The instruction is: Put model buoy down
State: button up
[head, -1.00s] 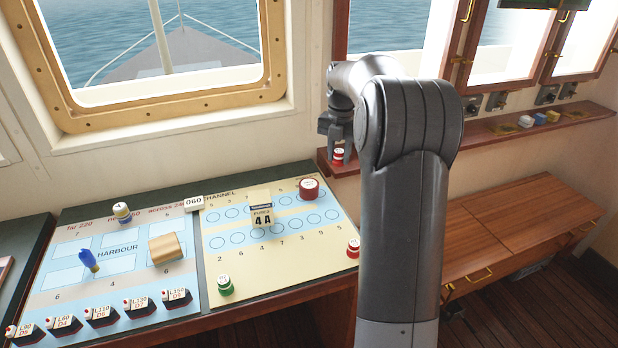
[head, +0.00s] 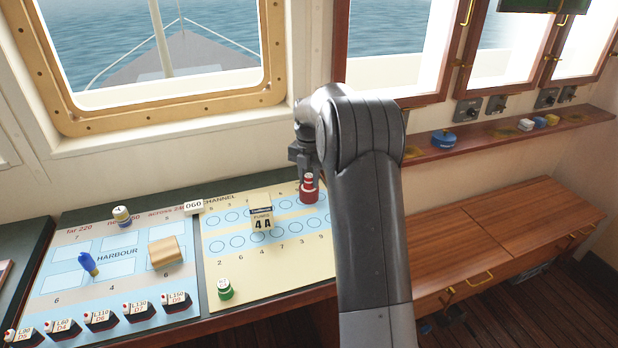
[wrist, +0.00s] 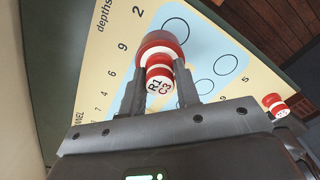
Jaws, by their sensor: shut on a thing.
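The model buoy (wrist: 159,84), red with white bands and a marked white top, is between the two fingers of my gripper (wrist: 160,92). In the head view the buoy (head: 308,178) is upright over the far right of the channel chart (head: 240,272). A wider red round piece (head: 309,195) shows directly below it; I cannot tell whether they touch. My gripper in the head view (head: 305,160) is above the chart, partly hidden by my arm. A printed circle of the chart (wrist: 175,32) is close by in the wrist view.
A second red buoy (wrist: 275,105) is at the right in the wrist view. The harbour chart (head: 60,285) holds a wooden block (head: 165,252) and several ship models.

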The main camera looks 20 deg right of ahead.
jog(key=shift+f, duration=0.1)
jog(key=o, duration=0.9)
jog(key=shift+o, duration=0.2)
